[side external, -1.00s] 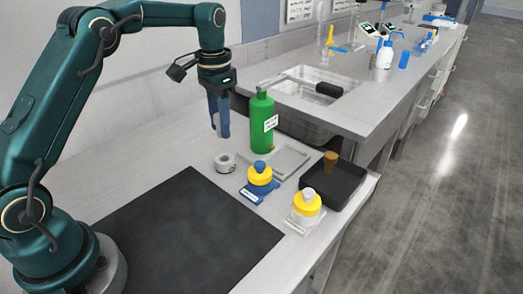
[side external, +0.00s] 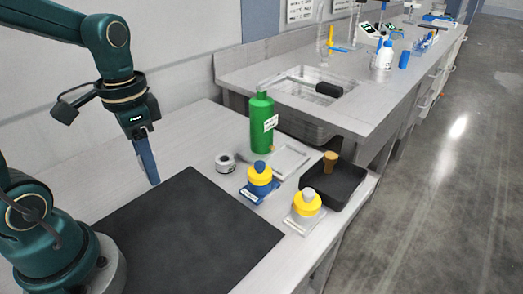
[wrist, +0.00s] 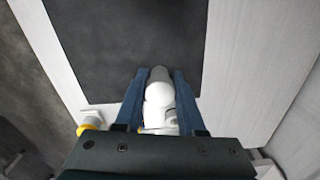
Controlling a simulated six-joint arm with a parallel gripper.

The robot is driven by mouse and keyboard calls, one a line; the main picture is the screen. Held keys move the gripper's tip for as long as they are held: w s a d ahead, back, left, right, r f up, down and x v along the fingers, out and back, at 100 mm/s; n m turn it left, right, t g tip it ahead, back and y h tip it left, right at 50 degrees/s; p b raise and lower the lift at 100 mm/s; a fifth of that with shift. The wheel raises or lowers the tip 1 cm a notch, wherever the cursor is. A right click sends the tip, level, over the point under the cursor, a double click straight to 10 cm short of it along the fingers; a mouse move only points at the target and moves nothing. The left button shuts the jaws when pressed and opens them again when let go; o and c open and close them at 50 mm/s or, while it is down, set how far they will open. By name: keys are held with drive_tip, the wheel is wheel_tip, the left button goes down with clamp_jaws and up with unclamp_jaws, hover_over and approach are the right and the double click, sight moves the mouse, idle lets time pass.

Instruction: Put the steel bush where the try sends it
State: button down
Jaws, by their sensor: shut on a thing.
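My gripper (side external: 152,182) hangs above the bench near the dark mat's back edge, with its blue fingers tilted. In the wrist view, the fingers (wrist: 161,72) close on a rounded white thing with a grey end (wrist: 160,92). I cannot tell for certain whether it is the steel bush. The side view does not show it clearly. A short pale ring with a dark centre (side external: 225,162) stands on the bench, well right of my gripper. Beside it are a yellow-collared piece with a blue knob (side external: 260,176) and another with a pale knob (side external: 306,204).
A dark mat (side external: 190,235) covers the near bench. A green bottle (side external: 261,125), a flat pale tray (side external: 290,159) and a black tray (side external: 345,190) holding a brown piece (side external: 330,160) stand to the right. A sink (side external: 318,88) lies behind.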

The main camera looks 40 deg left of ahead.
drive_tip(key=shift+s+r, duration=0.15)
drive_tip(key=shift+s, duration=0.3)
drive_tip(key=shift+r, duration=0.15)
hover_over(201, 252)
wheel_tip(201, 252, down, 7)
drive_tip(key=shift+r, duration=0.15)
drive_tip(key=shift+f, duration=2.05)
drive_tip(key=c, duration=0.5)
unclamp_jaws()
drive_tip(key=shift+f, duration=0.15)
